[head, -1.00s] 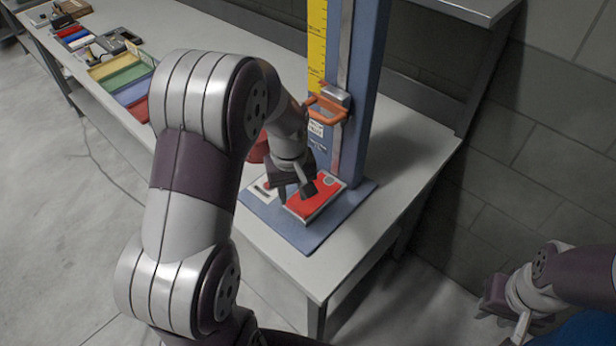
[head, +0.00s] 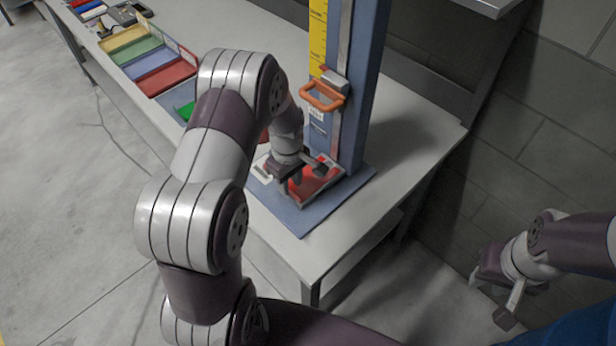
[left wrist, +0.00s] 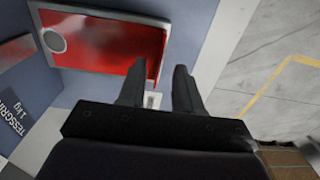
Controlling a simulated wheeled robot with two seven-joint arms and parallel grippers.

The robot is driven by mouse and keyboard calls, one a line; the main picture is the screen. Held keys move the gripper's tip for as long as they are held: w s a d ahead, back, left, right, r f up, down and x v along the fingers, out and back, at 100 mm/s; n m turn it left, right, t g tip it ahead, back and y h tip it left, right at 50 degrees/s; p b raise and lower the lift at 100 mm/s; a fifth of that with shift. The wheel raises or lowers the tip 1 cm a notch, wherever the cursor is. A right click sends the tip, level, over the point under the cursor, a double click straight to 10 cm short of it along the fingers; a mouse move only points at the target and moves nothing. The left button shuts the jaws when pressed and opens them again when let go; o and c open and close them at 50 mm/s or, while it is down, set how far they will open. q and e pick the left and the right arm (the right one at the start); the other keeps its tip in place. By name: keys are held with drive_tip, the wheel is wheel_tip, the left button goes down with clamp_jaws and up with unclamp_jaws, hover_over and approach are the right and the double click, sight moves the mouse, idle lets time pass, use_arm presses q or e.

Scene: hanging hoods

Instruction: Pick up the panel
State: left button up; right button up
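The panel (head: 324,184), red with a pale rim, lies on the blue base plate (head: 303,226) of an upright blue stand, at the table's near end. My left gripper (head: 301,170) is over the panel. In the left wrist view its two fingers (left wrist: 157,75) are apart, with the panel's right edge appearing between the tips. I cannot tell whether they touch it. My right gripper (head: 492,297) is apart from the table at lower right, fingers apart and empty.
The blue stand (head: 372,75) carries a yellow scale (head: 318,35) and an orange handle (head: 322,97) above the panel. Coloured trays (head: 150,60) stand farther along the table at left. A wall closes off the right side. The table right of the stand is clear.

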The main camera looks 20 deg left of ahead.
use_arm(q)
wheel_tip(320, 180, down, 2)
drive_tip(key=shift+a, duration=0.1)
drive_tip(key=shift+w+f, duration=0.1)
drive_tip(key=shift+f, duration=0.05)
clamp_jaws()
